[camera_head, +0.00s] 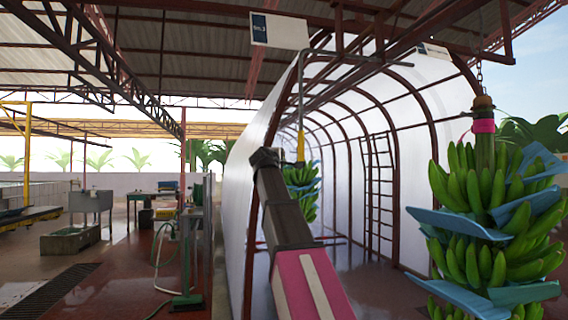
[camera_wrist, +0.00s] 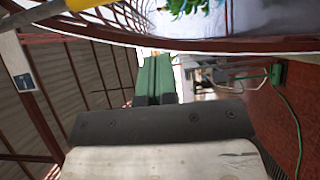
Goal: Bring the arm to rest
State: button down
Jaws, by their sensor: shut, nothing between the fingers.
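My arm (camera_head: 292,240) rises from the bottom middle of the head view, with a pink and white striped link and a dark end. I cannot make out my gripper's fingers there. In the wrist view the green fingers of my gripper (camera_wrist: 153,80) lie side by side, shut, with nothing between them. A large green banana bunch (camera_head: 485,190) hangs by a chain at the right, with blue sheets between its hands and a pink band on its stem. Another bunch (camera_head: 303,189) hangs behind my arm, partly hidden; green fruit (camera_wrist: 183,6) shows at the wrist view's top.
A white-walled tunnel with dark red hoops (camera_head: 350,110) and a ladder (camera_head: 379,190) stands behind. A yellow rod (camera_wrist: 108,18) crosses the wrist view's upper left. A sign (camera_head: 279,31) hangs overhead. At left are a sink (camera_head: 92,202) and green stand (camera_head: 188,250), with open floor between.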

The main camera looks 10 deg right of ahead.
jog(key=shift+s+a, duration=0.35)
jog(key=shift+s, duration=0.15)
notch_tip(320, 180, down, 44)
jog(key=s+a+m+g+y, duration=0.1)
jog(key=s+m+g+y, duration=0.1)
jog(key=m+g+y, duration=0.4)
jog(key=s+a+f+m+g+y, duration=0.1)
jog(key=s+a+f+g, duration=0.1)
jog(key=s+f, duration=0.6)
jog(key=s+a+f+m+g+y, duration=0.1)
jog(key=s+f+g, duration=0.3)
jog(key=s+f, duration=0.4)
jog(key=s+a+f+m+g+y, duration=0.2)
jog(key=s+f, duration=0.6)
jog(key=f, duration=1)
jog(key=shift+s+a+f+m+g, duration=0.25)
jog(key=shift+s+a+m+g, duration=0.1)
jog(key=shift+m+g, duration=0.2)
